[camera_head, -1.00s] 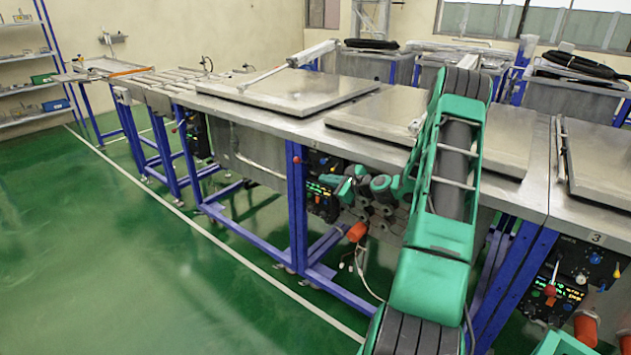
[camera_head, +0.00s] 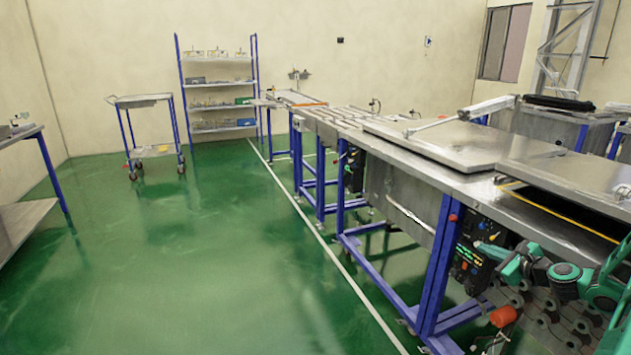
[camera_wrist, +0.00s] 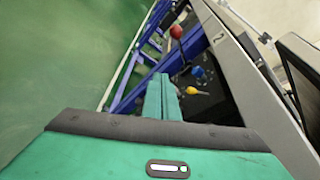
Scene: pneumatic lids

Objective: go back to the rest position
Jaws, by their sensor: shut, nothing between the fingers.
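My gripper shows in the wrist view (camera_wrist: 161,92) as two green fingers pressed together, with nothing between them. It points toward a dark control panel (camera_wrist: 205,98) with a blue knob (camera_wrist: 197,71) and a yellow knob (camera_wrist: 194,91); I cannot tell the distance. In the head view my green arm (camera_head: 600,287) is at the lower right, partly cut off by the edge. Its end is in front of the bench's panel (camera_head: 468,262).
A flat metal lid (camera_head: 440,140) lies on the bench. Another lid (camera_head: 575,178) at right has a dark, yellow-edged gap under its front. A cart (camera_head: 143,100), a shelf rack (camera_head: 217,85) and a side table (camera_head: 20,220) stand left. The green floor between is clear.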

